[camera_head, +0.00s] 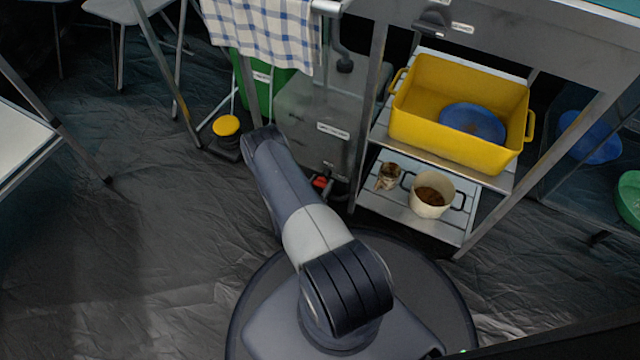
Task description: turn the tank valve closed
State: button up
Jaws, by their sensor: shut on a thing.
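A grey tank (322,118) with a small white label stands under the counter, left of the open shelves. A small red part (320,182), which looks like the tank valve, shows low at the tank's front, with dark parts around it. My arm rises from my base, and its elbow lies in front of the tank's left edge. The arm hides what is behind and below it. My gripper cannot be made out, so its hold on the valve cannot be seen. The valve's exact turn is too small to tell.
A yellow tub (440,85) with a blue plate (473,122) stands on the upper shelf. A cream pot (431,194) stands on the lower shelf. A yellow-topped pedal (226,126) and a green bin (262,88) are left of the tank.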

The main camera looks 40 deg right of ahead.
jog(key=shift+m, duration=1)
jog(key=o, duration=1)
